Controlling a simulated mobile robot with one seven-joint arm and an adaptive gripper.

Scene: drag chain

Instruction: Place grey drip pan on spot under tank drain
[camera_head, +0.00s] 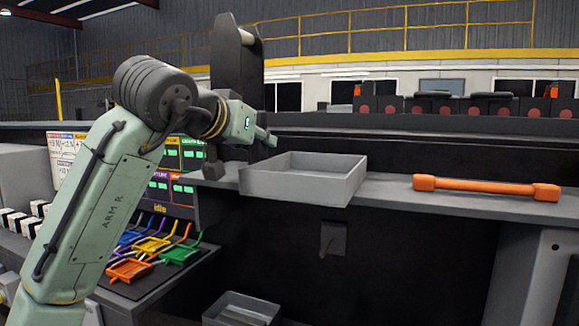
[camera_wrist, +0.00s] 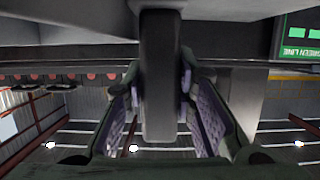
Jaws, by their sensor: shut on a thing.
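A grey, shallow rectangular pan (camera_head: 300,187) is at the grey ledge in the head view, level, with its near side reaching past the ledge's front edge. It looks empty. My gripper (camera_head: 268,138) is just above and behind its left end. In the wrist view my gripper (camera_wrist: 160,115) has its two padded fingers on either side of a dark bar (camera_wrist: 160,75), shut on it. The bar runs to a grey surface at the top edge. I cannot tell whether the bar belongs to the pan. The tank drain and spot are not identifiable.
An orange bar with thick ends (camera_head: 487,188) lies on the ledge to the right. A tall black part (camera_head: 237,60) stands behind my wrist. Another grey tray (camera_head: 240,309) sits low at the bottom. Coloured holders (camera_head: 155,246) and a panel of screens (camera_head: 185,155) are at the left.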

